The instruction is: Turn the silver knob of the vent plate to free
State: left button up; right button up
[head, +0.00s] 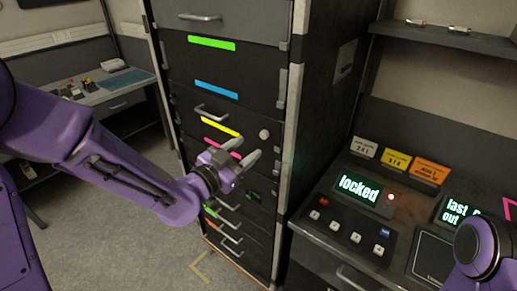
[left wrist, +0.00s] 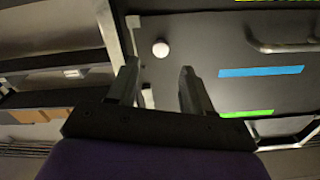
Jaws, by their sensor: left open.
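A small round pale silver knob (head: 264,134) sits on a dark panel (head: 252,122) of the rack, right of a yellow strip. It also shows in the left wrist view (left wrist: 160,48), beyond and between the finger directions. My left gripper (head: 242,148) is in front of the rack, just below and left of the knob in the head view. Its fingers (left wrist: 157,82) are open and empty, apart from the knob. Any free or locked marking by the knob is too small to read. My right gripper is not in view.
The rack front has drawer handles (head: 211,113) and coloured strips, including a blue one (head: 216,89). A side desk (head: 122,94) is at the back left. The floor between is clear.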

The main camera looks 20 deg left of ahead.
aim_at(263, 135)
pick_arm(q)
jog(key=x, duration=0.5)
jog(key=shift+w, duration=0.25)
jog(key=shift+w+d, duration=0.2)
jog(key=shift+w, duration=0.2)
grip_shut()
